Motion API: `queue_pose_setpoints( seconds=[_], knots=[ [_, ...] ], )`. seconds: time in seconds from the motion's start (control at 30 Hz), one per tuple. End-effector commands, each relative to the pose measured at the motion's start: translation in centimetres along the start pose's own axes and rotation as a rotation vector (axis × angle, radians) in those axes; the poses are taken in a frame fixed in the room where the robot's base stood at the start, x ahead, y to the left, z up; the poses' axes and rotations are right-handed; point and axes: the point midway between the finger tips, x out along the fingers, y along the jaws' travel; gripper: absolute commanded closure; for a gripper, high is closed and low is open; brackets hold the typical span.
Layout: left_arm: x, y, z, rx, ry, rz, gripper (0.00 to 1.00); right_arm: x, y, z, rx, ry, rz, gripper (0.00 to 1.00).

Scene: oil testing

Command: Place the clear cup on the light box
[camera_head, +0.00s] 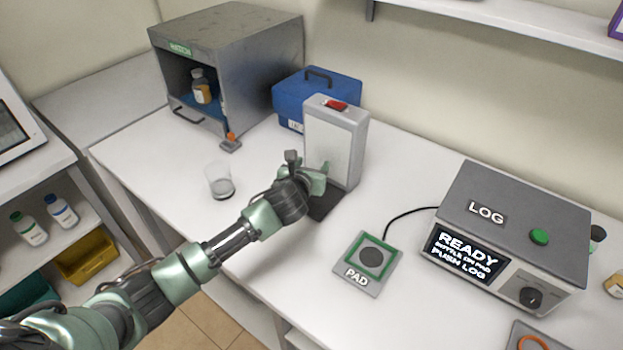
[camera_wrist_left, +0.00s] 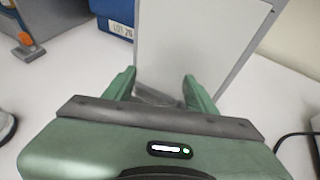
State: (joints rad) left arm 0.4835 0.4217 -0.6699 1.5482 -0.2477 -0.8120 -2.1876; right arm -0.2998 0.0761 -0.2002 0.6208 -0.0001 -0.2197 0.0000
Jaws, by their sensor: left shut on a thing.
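A clear cup (camera_head: 220,180) with a grey bottom stands upright on the white table, left of my left gripper. The light box (camera_head: 337,142) stands upright behind the gripper, with a pale front panel, a red switch on top and a dark ledge (camera_head: 327,203) at its foot. My left gripper (camera_head: 318,172) is in front of the panel, low over the ledge. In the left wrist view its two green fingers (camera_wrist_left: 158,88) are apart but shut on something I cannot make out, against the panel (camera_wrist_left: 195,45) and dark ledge. My right gripper is not in view.
A grey hatch cabinet (camera_head: 232,62) holding a brown bottle (camera_head: 201,88) and a blue case (camera_head: 290,93) stand behind. A pad (camera_head: 361,273) and a LOG device (camera_head: 510,240) joined by a cable are to the right. The table between cup and cabinet is clear.

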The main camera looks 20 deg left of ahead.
Motion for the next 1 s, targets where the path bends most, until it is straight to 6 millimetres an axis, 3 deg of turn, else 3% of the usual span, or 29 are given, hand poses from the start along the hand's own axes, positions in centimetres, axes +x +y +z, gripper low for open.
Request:
queue_pose_setpoints(
  seconds=[0.4,0.77,0.8,0.87,1.0],
  knots=[
    [1.9,0.0,-4.6,-0.002,0.001,0.001,0.84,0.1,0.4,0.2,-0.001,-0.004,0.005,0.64],
    [2.1,0.0,-5.0,0.001,-0.002,0.000,0.84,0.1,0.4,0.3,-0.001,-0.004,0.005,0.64],
    [2.1,0.0,-5.0,0.000,-0.002,0.000,0.32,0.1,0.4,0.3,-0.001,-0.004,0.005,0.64],
    [2.1,0.0,-5.0,0.000,-0.002,0.000,0.22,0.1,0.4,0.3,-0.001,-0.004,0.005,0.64],
    [2.1,0.0,-5.0,0.000,-0.002,0.000,0.22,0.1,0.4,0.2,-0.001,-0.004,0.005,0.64]
  ],
)
